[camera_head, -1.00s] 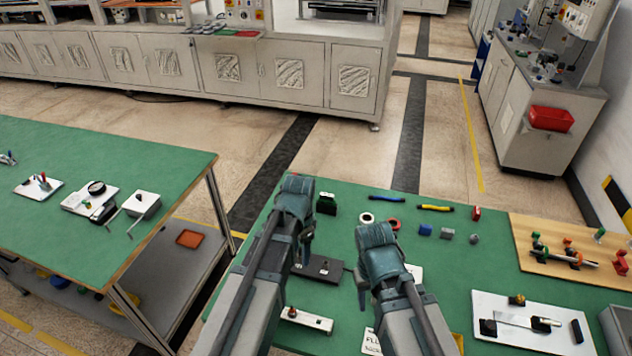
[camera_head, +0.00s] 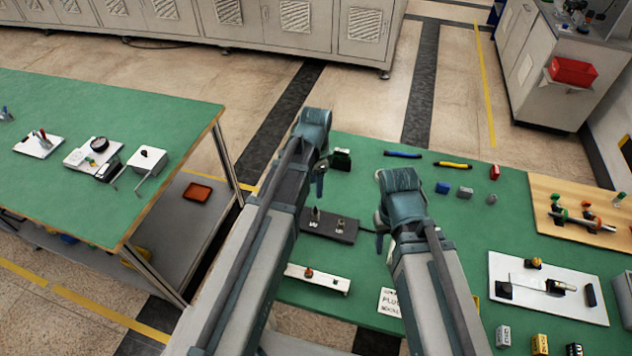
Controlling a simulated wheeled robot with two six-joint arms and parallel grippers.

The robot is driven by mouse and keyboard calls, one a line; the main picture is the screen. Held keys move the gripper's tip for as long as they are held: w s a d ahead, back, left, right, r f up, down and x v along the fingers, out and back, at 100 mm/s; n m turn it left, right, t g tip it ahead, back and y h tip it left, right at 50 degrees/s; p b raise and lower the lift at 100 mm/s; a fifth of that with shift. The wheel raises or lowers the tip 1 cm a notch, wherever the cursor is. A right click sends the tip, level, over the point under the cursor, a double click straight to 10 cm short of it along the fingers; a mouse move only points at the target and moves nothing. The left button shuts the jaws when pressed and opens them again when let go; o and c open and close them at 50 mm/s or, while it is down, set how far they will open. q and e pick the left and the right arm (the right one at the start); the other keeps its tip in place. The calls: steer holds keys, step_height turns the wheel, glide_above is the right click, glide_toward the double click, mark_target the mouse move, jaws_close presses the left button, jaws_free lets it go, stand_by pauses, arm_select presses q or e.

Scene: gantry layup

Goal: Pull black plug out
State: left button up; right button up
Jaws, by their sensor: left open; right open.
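A dark strip (camera_head: 330,226) lies on the green table between my two arms, with two small upright fittings on it. The left fitting (camera_head: 315,214) looks dark and the right one (camera_head: 340,225) lighter; which is the black plug I cannot tell for sure. My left gripper (camera_head: 320,180) is open, above and behind the strip's left end, and its arm hides part of the strip. My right gripper (camera_head: 380,235) is open, just right of the strip's right end. Neither holds anything.
A white plate (camera_head: 317,279) with a red-topped knob lies in front of the strip. A printed card (camera_head: 391,302) lies by my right arm. A white panel (camera_head: 560,306) and a wooden board (camera_head: 545,190) are at right.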

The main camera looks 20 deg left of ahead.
mark_target(316, 211)
arm_select(q)
step_height(316, 211, down, 11)
steer(key=b, duration=1)
steer(key=shift+f, duration=0.2)
arm_select(e)
step_height(316, 211, down, 11)
steer(key=shift+f, duration=0.15)
arm_select(q)
steer(key=shift+r, duration=0.1)
jaws_close()
stand_by(0.5)
